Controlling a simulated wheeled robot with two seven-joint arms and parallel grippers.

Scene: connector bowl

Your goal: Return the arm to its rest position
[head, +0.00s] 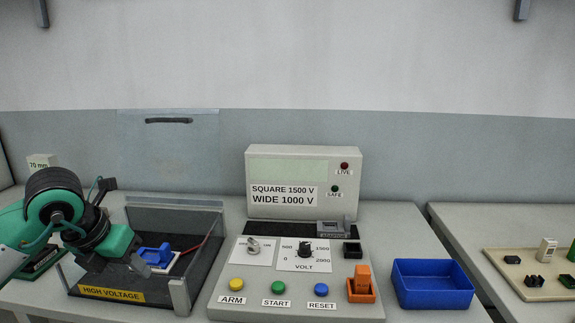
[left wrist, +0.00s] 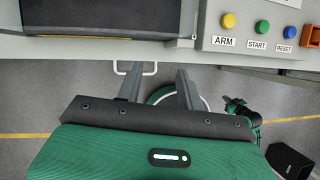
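My left arm comes in from the left in the head view. Its left gripper (head: 138,264) hangs over the left part of the table, in front of the high-voltage box in the picture. In the left wrist view the fingers of this left gripper (left wrist: 159,88) are spread apart with nothing between them, over the floor in front of the table edge. The right gripper is not in the head view. A small green and black part (left wrist: 242,110) at the right of the left wrist view may belong to my right arm; its fingers are too small to read.
The high-voltage box (head: 110,294) has its clear lid (head: 170,150) raised and a blue connector (head: 156,255) inside. A blue bowl (head: 433,298) stands right. Another table (head: 470,222) is beyond.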

